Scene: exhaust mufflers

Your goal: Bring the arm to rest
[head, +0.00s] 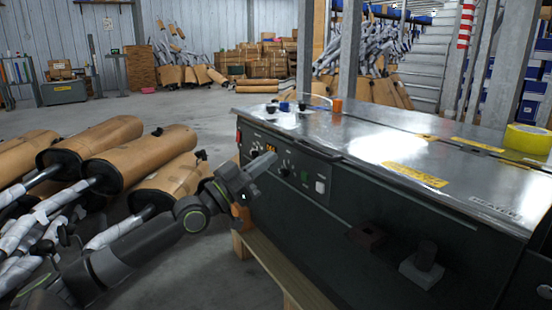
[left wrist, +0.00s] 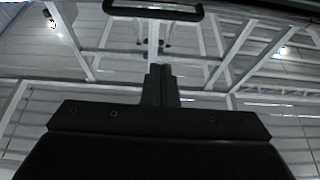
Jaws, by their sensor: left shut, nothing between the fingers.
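My left arm (head: 150,238) comes in from the lower left of the head view. My left gripper (head: 263,163) is in front of the control panel (head: 290,165) of a dark machine; I cannot tell whether it touches the panel. Its fingers are together and hold nothing. In the left wrist view the shut fingers (left wrist: 160,85) stand against the roof beams and ceiling. My right gripper is not in view.
The machine's metal top (head: 390,140) bears a yellow tape roll (head: 528,138) and small items at its far left corner. Paper-wrapped mufflers (head: 130,150) are piled at left. Stacked boxes (head: 262,60) stand at the back. The floor (head: 190,103) between is clear.

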